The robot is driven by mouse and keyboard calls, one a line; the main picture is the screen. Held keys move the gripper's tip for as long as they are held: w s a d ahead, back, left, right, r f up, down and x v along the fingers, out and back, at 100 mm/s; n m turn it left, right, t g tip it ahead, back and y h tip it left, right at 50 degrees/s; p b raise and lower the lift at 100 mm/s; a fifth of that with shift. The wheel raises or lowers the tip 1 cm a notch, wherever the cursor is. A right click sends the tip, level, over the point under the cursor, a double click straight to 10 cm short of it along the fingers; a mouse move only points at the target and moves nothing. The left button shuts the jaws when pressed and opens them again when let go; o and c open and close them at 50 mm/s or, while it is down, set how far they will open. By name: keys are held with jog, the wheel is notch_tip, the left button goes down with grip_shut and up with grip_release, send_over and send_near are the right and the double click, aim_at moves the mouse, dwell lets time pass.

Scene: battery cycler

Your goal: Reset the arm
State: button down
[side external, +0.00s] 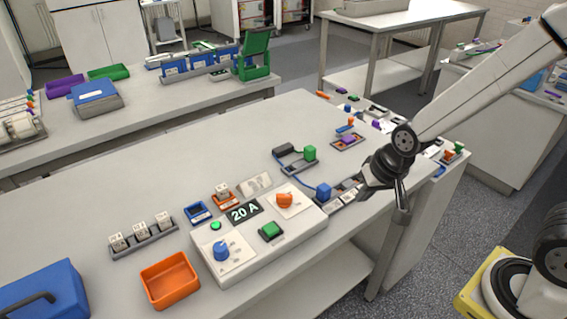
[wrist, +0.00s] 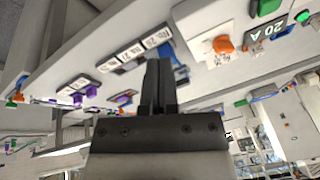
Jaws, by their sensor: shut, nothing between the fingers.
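The wrist picture is strongly tilted. The white control box (side external: 262,236) has a 20 A display, an orange knob (side external: 284,200), a blue knob (side external: 222,250) and green buttons. A strip of labelled slots (side external: 343,193) lies just left of my gripper and also shows in the wrist view (wrist: 133,52).
An orange tray (side external: 170,281), a blue case (side external: 42,296) and a rack of white cells (side external: 143,240) stand on the left of the bench. The bench's back left is clear.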

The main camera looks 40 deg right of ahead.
jog(key=s+d+n, duration=0.1)
jog(key=s+n, duration=0.1)
jog(key=s+d+n+g, duration=0.1)
jog(key=d+n, duration=0.1)
jog(key=shift+s+d+h, duration=0.2)
jog(key=shift+s+h, duration=0.1)
jog(key=shift+s, duration=0.05)
dwell(2.9)
